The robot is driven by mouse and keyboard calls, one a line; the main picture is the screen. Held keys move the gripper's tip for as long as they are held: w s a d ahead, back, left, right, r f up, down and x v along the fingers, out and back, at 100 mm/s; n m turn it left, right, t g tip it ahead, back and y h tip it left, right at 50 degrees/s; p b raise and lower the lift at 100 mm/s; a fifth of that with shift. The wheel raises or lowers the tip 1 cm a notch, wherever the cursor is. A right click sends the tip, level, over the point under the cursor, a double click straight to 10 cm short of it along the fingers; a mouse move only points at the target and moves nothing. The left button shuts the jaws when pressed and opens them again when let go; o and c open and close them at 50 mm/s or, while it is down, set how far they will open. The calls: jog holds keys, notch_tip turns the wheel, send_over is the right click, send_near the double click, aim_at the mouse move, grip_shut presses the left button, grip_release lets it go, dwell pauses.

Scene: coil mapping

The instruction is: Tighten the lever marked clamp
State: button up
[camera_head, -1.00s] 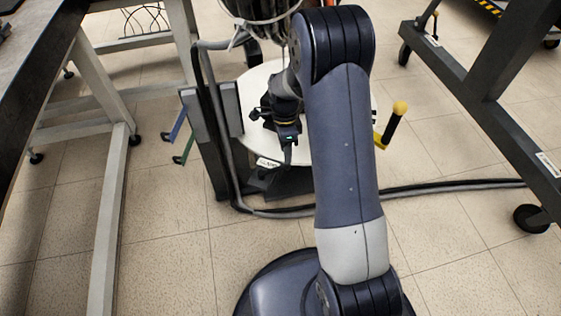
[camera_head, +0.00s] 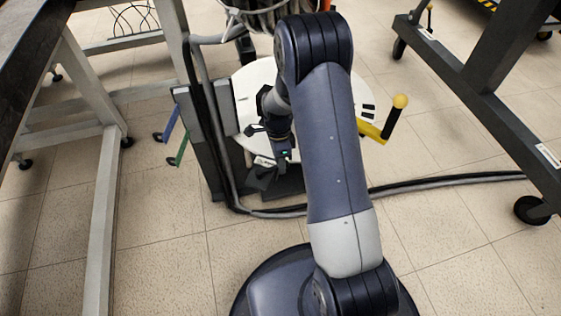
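A black stand holds a round white plate (camera_head: 246,84), partly hidden by my arm. A small white label (camera_head: 264,161) lies at its lower front, but its letters are too small to read. A dark flat piece (camera_head: 262,178) is just below the label. My gripper (camera_head: 284,165) points down just right of the label. Its fingers are small and dark, so I cannot tell whether they are open or touching anything. A blue lever (camera_head: 171,124) and a green lever (camera_head: 181,149) stick out at the stand's left. A yellow lever (camera_head: 371,131) with a black grip and yellow knob is at the right.
A table with pale legs (camera_head: 104,215) stands at the left. A dark wheeled frame (camera_head: 470,80) stands at the right. A thick grey hose (camera_head: 450,180) runs across the floor to the right. Tiled floor is clear in front on both sides.

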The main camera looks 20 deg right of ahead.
grip_shut()
jog(key=shift+s+m, duration=0.2)
jog(key=shift+m, duration=0.1)
jog(key=s+a+m+t+y+p, duration=0.1)
jog(key=s+a+m+p, duration=0.4)
jog(key=m+p, duration=0.5)
jog(key=shift+s+a+m+t+y, duration=0.2)
jog(key=shift+s+m+t+y, duration=0.55)
jog(key=shift+m, duration=1.95)
jog(key=shift+s+a+g, duration=0.1)
jog(key=shift+s+g, duration=0.15)
jog(key=shift+g, duration=0.1)
jog(key=shift+o, duration=1.8)
grip_release()
